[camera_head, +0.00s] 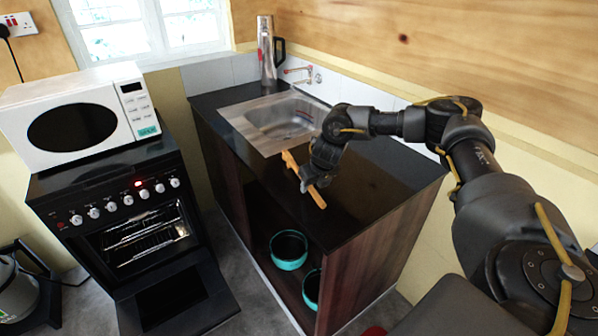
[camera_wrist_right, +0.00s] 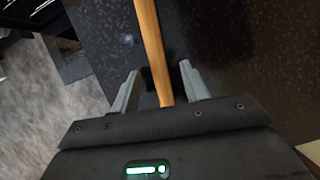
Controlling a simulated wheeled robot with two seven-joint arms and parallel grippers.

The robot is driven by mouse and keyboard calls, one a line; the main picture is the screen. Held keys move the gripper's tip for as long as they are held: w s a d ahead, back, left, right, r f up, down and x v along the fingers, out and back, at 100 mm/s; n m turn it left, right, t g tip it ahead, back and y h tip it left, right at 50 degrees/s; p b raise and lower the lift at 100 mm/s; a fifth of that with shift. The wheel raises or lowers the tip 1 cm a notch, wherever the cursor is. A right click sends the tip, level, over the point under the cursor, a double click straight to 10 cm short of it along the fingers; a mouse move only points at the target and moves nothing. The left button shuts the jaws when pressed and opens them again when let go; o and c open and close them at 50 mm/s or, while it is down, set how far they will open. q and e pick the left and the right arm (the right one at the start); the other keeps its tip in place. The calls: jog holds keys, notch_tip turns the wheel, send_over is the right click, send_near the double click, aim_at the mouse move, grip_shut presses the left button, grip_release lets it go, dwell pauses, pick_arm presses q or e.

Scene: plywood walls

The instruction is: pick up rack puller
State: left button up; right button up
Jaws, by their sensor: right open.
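The rack puller (camera_head: 319,198) is a wooden stick on the black countertop (camera_head: 365,195), near its front edge. Its far end is wider than its near end. In the right wrist view the rack puller (camera_wrist_right: 152,45) runs between the two grey fingers. My right gripper (camera_head: 306,184) is over the middle of the stick and hides part of it. In the right wrist view my right gripper (camera_wrist_right: 158,70) is open, with a gap on each side of the stick. I cannot tell how far the fingers are above the counter. My left gripper is out of view.
An oven (camera_head: 130,215) with its door down and a microwave (camera_head: 75,120) on top stand to the left. The counter has a steel sink (camera_head: 270,122), and a flask (camera_head: 267,55) behind it. Teal pots (camera_head: 289,262) sit on the shelf below. A wooden wall bounds the right.

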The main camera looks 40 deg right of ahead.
jog(key=shift+w+f, duration=0.2)
jog(key=shift+f, duration=0.25)
jog(key=shift+s, duration=0.1)
grip_shut()
jog(key=shift+r, duration=0.15)
jog(key=shift+r, duration=0.55)
jog(key=s+a+r+b, duration=0.1)
jog(key=s+a+r, duration=0.8)
jog(key=a+r, duration=0.1)
jog(key=shift+b+v, duration=0.3)
jog(key=shift+v, duration=0.55)
